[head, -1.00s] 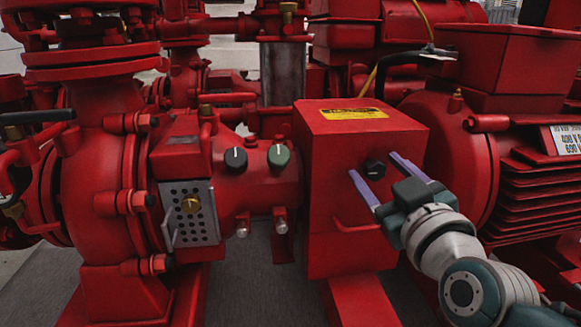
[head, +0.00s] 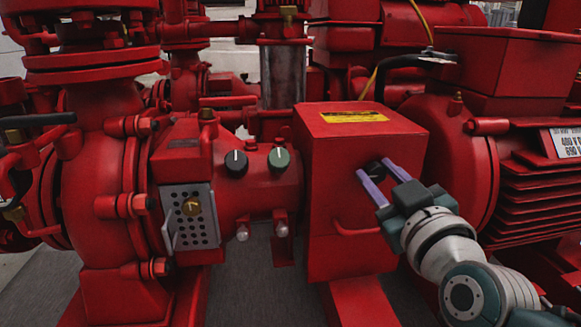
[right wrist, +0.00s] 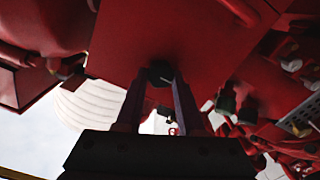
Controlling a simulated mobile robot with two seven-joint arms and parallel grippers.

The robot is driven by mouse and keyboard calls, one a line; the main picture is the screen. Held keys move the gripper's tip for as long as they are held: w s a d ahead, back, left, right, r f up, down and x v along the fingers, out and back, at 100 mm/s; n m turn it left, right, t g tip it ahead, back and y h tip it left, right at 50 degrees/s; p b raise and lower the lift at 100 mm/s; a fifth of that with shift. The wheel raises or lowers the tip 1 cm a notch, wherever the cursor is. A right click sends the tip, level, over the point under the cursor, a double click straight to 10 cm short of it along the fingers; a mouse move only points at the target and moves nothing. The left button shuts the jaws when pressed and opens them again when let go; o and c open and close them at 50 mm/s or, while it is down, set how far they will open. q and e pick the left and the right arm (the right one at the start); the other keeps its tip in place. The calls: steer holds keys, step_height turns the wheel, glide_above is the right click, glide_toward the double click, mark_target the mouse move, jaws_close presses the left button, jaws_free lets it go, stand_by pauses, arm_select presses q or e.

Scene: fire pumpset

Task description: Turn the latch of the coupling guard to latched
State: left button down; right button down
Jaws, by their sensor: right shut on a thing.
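The coupling guard (head: 330,185) is a red box with a yellow label on top, between the pump and the motor. Its latch (head: 374,167) is a small black knob on the front face. My right gripper (head: 373,170) is at the knob, with its two purple fingers on either side, shut on it. The right wrist view shows the latch (right wrist: 160,75) between the fingertips, below the red guard face (right wrist: 180,40). The fingers partly hide the knob, and its turned position cannot be read. My left gripper is not in view.
A red handle (head: 357,229) sticks out of the guard below the latch. A perforated plate (head: 190,216) is further left. The red motor (head: 450,170) stands close on the right.

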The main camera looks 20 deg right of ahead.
steer(key=m+p, duration=0.2)
steer(key=m, duration=0.1)
steer(key=shift+d+r+m, duration=0.1)
steer(key=shift+m, duration=0.2)
steer(key=m+p, duration=0.1)
steer(key=m, duration=0.3)
steer(key=shift+m, duration=0.3)
steer(key=m, duration=0.4)
steer(key=shift+d+p, duration=0.1)
steer(key=shift+p, duration=0.2)
steer(key=m, duration=0.5)
steer(key=shift+d+f+m, duration=0.1)
steer(key=shift+f+m, duration=0.15)
steer(key=shift+m, duration=0.15)
steer(key=c, duration=0.5)
jaws_free()
steer(key=shift+s, duration=0.15)
